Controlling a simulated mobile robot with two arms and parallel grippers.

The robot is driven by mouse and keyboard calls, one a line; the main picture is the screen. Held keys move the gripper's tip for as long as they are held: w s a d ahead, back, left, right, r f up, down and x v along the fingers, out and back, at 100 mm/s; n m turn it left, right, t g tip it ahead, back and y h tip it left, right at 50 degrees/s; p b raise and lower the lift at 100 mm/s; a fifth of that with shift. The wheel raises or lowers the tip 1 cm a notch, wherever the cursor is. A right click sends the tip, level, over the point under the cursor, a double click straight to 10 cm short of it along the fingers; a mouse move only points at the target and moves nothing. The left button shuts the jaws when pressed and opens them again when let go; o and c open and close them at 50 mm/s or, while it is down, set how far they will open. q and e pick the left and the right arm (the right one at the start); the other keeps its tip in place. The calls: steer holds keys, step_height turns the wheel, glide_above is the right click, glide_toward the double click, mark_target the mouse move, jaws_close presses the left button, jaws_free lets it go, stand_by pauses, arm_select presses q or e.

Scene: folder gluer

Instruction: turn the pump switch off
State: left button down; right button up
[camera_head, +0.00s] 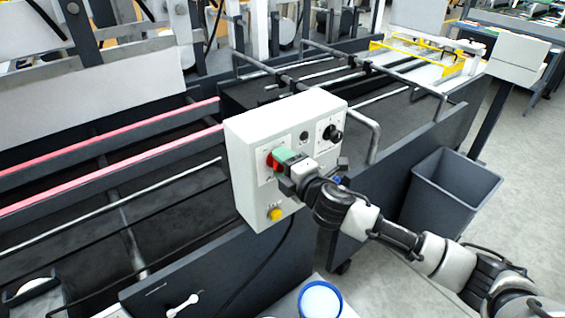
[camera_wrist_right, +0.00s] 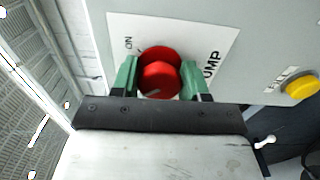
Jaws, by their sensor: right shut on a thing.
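The pump switch is a red round knob (camera_wrist_right: 160,75) on a white label with the words ON and PUMP, on the front of a light grey control box (camera_head: 242,150). In the head view the red knob (camera_head: 271,161) is partly hidden by my right gripper (camera_head: 284,158). In the right wrist view the green fingertips of my right gripper (camera_wrist_right: 160,80) stand on both sides of the knob, shut on it. My left gripper is not in view.
A black knob (camera_head: 331,133) sits at the upper right of the box, and a yellow button (camera_head: 274,214) at its lower part. A grey bin (camera_head: 450,190) stands on the floor at right. A blue-rimmed round container (camera_head: 320,300) is below the box.

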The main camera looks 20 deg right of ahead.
steer(key=o, duration=0.9)
steer(key=shift+s, duration=0.1)
steer(key=b+v, duration=0.3)
steer(key=v, duration=0.7)
steer(key=shift+s+b, duration=0.35)
steer(key=shift+d, duration=0.1)
